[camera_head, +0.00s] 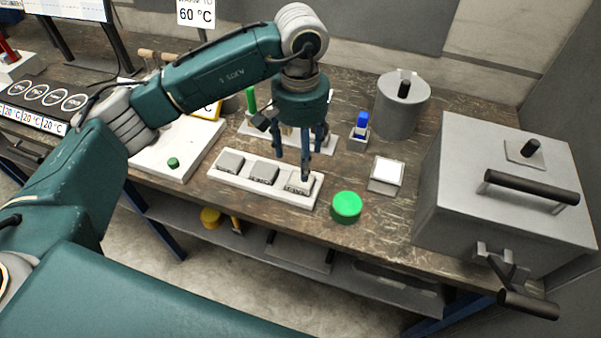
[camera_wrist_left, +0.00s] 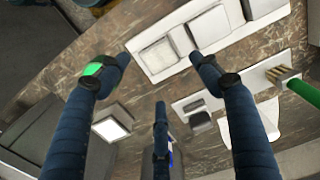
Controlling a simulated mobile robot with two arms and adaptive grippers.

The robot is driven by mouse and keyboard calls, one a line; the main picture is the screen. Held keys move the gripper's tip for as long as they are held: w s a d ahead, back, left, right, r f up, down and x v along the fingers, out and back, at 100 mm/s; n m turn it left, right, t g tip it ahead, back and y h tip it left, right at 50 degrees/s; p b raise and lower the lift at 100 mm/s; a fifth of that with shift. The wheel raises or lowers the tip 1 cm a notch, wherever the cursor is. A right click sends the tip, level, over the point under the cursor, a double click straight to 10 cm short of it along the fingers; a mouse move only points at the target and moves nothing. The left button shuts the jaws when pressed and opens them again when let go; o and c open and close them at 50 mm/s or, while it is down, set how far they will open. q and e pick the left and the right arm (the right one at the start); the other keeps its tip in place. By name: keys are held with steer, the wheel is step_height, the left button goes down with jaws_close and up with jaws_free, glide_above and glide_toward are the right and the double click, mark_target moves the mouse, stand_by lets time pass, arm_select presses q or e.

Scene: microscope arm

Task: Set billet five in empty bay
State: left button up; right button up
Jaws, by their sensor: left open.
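A white tray (camera_head: 248,184) holds three grey square billets in a row: a left one (camera_head: 230,162), a middle one (camera_head: 263,173) and a right one (camera_head: 298,183). Their front labels are too small to read, so I cannot tell which is five. My left gripper (camera_head: 304,160) points down at the tray's right end, its three fingers spread and empty. One finger partly covers the right billet. In the left wrist view, the open fingers (camera_wrist_left: 160,75) are near the end billet (camera_wrist_left: 158,56) but not closed around it. I cannot make out an empty bay.
A green button (camera_head: 346,206) and a white-topped block (camera_head: 386,175) stand right of the tray. A rack (camera_head: 325,146) is partly hidden behind my gripper. A grey cylinder (camera_head: 402,105) and large grey box (camera_head: 500,190) stand further right. A white board (camera_head: 170,155) lies left.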

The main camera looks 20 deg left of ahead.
arm_select(q)
steer(key=shift+r+b, duration=0.45)
steer(key=shift+r, duration=1.75)
